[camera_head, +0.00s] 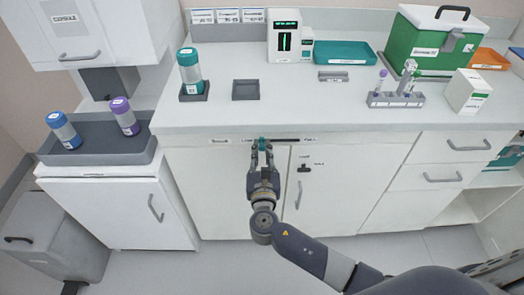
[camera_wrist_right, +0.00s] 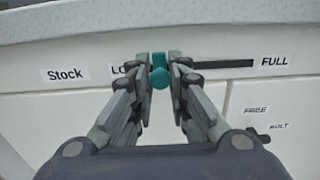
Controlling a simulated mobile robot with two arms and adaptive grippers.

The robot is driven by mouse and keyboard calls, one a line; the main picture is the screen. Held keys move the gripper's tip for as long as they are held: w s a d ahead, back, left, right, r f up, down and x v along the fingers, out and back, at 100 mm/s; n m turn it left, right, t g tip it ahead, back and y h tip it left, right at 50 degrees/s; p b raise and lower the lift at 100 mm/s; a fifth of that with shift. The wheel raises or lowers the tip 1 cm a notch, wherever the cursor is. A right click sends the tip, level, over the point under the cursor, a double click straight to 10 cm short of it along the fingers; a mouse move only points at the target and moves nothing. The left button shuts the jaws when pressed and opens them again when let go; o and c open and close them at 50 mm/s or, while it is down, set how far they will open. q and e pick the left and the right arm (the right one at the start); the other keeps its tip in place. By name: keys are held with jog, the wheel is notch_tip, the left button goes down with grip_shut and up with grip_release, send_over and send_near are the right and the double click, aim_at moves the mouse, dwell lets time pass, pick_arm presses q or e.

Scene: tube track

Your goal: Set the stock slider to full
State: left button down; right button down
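The stock slider is a teal knob (camera_wrist_right: 159,70) on a dark horizontal slot (camera_wrist_right: 225,65) in the cabinet front just under the counter edge. It also shows in the head view as a small teal spot (camera_head: 262,142). The knob sits at the slot's left end, beside the partly covered "LOW" label (camera_wrist_right: 119,69); the "FULL" label (camera_wrist_right: 274,61) is at the right end. My right gripper (camera_wrist_right: 161,67) has one finger on each side of the knob, closed on it. My left gripper is not in view.
A "Stock" label (camera_wrist_right: 65,75) is left of the slot. Below right is a small latch (camera_head: 304,169) with "FREE" and "BOLT" labels. Door handles (camera_head: 299,195) stick out below.

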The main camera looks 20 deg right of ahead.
jog(key=shift+d, duration=0.25)
jog(key=s+d, duration=0.1)
jog(key=d, duration=0.2)
jog(key=d+p, duration=0.1)
jog(key=d, duration=0.1)
jog(key=s+d+p, duration=0.1)
jog(key=d, duration=0.2)
jog(key=shift+s+d, duration=0.35)
jog(key=shift+d, duration=0.4)
jog(key=c, duration=1.5)
grip_release()
jog(key=shift+s+d, duration=0.1)
jog(key=shift+s, duration=0.05)
jog(key=shift+c, duration=0.2)
